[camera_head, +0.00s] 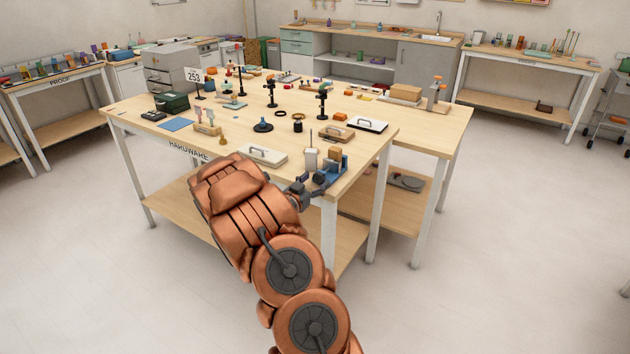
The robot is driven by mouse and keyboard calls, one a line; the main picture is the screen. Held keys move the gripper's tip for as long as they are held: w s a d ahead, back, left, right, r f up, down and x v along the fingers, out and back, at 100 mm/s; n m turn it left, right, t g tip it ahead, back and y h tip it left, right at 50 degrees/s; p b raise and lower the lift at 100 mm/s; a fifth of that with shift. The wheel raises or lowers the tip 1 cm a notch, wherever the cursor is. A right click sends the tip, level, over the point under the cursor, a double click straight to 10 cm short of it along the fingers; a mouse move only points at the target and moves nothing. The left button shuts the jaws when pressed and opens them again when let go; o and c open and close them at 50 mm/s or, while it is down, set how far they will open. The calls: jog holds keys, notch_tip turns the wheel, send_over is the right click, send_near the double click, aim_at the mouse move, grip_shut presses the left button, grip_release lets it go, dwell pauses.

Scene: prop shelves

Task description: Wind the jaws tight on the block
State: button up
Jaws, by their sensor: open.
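A small blue vise (337,171) stands near the front right corner of the wooden table. A tan block (335,154) shows at its top, and I cannot tell how closely the jaws sit around it. A dark round part (319,178) shows at the vise's left front, perhaps its handle. My gripper (305,187) is at the table's front edge, just left of the vise and close to that dark part. It is open and looks empty. My copper arm reaches up from the bottom. Whether the fingers touch anything is too small to tell.
A light cylinder (310,160) stands just left of the vise. A white lidded tray (262,154) lies further left, and a wooden one (336,132) and another white one (367,124) lie behind. Several stands fill the table's back. The floor right of the table is clear.

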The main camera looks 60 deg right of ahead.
jog(key=shift+d, duration=0.15)
jog(key=shift+c, duration=0.3)
jog(key=c, duration=1.1)
jog(key=shift+o, duration=0.2)
jog(key=shift+f+b, duration=0.15)
jog(key=shift+b, duration=0.35)
jog(key=shift+f+m+b, duration=0.1)
jog(key=shift+m+b, duration=0.3)
jog(key=shift+b, duration=0.15)
jog(key=m+b, duration=0.1)
jog(key=b, duration=0.2)
jog(key=shift+m, duration=0.4)
jog(key=shift+r, duration=0.25)
